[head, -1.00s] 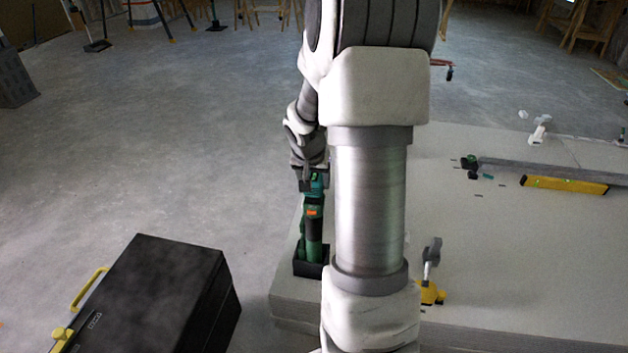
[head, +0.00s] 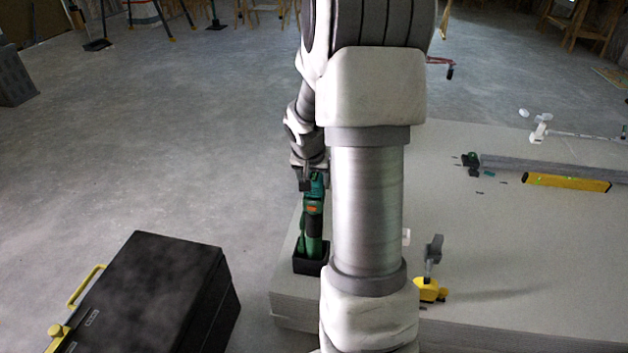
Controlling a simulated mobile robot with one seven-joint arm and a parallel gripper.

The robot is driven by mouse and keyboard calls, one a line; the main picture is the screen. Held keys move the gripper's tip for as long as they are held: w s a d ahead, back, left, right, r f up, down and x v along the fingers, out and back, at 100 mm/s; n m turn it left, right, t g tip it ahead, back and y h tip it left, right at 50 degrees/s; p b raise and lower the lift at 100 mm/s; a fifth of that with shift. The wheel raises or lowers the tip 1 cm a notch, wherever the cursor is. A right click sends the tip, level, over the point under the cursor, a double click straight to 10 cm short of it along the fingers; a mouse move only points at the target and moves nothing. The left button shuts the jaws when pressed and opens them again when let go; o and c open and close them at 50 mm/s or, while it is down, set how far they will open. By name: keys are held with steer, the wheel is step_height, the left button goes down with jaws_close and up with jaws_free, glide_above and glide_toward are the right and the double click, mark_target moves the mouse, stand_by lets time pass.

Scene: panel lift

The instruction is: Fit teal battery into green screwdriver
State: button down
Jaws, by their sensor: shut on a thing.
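The green screwdriver (head: 312,222) stands upright in a small black holder (head: 309,262) on the near left corner of the white panel stack. The teal battery (head: 317,183) is at the top of the screwdriver, directly below my gripper (head: 311,180). My gripper is shut on the battery, pointing down. The battery appears to touch the screwdriver's upper end; whether it is fully seated cannot be told at this size. My own arm hides the area just right of the screwdriver.
A black toolbox (head: 150,290) with yellow handles stands on the floor at left. On the panel stack (head: 510,250) lie a yellow level (head: 567,182), a grey bar (head: 535,165) and a yellow tool (head: 431,290). The panel's middle is mostly clear.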

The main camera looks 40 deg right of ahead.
stand_by(0.4)
steer(key=shift+c, duration=0.2)
jaws_free()
